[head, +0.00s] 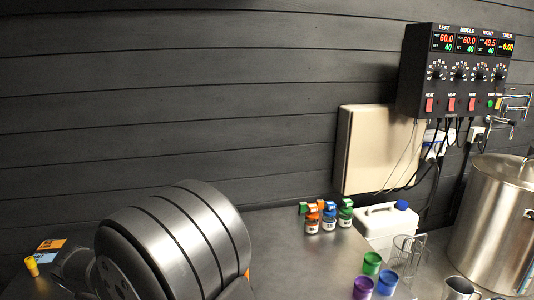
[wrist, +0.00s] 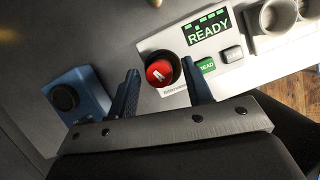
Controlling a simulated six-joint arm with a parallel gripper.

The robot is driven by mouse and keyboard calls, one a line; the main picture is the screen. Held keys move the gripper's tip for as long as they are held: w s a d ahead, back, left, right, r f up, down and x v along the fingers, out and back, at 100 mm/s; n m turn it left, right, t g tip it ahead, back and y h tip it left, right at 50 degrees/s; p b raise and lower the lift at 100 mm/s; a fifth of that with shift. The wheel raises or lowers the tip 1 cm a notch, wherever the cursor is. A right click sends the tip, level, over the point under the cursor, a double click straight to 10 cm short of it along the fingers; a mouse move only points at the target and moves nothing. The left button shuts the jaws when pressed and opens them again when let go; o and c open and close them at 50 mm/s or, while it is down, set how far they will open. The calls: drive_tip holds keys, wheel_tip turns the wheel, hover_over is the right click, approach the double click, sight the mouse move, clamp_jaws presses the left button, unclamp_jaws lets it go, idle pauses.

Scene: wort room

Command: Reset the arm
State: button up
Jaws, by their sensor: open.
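My gripper (wrist: 160,68) shows in the wrist view with its two dark fingers spread apart. A round red cap or knob (wrist: 159,73) with a white mark shows between the fingertips, near the right finger; I cannot tell whether they touch. It sits in a dark round opening of a white device (wrist: 228,50). The device has a display reading READY (wrist: 208,30) and a green READ button (wrist: 206,66). In the head view my gripper is hidden, and my arm fills the lower left.
A blue box with a black round top (wrist: 75,98) lies left of the fingers. In the head view, small capped bottles (head: 329,221), a white jug (head: 385,226), coloured cups (head: 371,264) and a steel pot (head: 492,225) stand right. A control box (head: 457,72) hangs on the wall.

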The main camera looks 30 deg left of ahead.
drive_tip(key=shift+x, duration=1.05)
wheel_tip(320, 180, up, 5)
drive_tip(key=shift+d+r, duration=0.15)
drive_tip(key=shift+r, duration=0.05)
drive_tip(key=w+d+r, duration=0.7)
drive_tip(key=w+d, duration=0.1)
drive_tip(key=w, duration=0.1)
drive_tip(key=w+d+f+m+h, duration=0.1)
drive_tip(key=w+d+f+m, duration=0.15)
drive_tip(key=w+d, duration=0.55)
drive_tip(key=w+d+f+m+h, duration=0.1)
drive_tip(key=w+d+m, duration=0.25)
drive_tip(key=w, duration=0.75)
drive_tip(key=w+d+f+m+h, duration=0.1)
drive_tip(key=w+d+m, duration=0.1)
drive_tip(key=w+d, duration=0.4)
drive_tip(key=w+d+f+m+h, duration=0.1)
drive_tip(key=w+d, duration=0.6)
drive_tip(key=d, duration=0.8)
drive_tip(key=shift+f+m, duration=0.4)
drive_tip(key=shift+m, duration=0.5)
drive_tip(key=shift+d, duration=0.1)
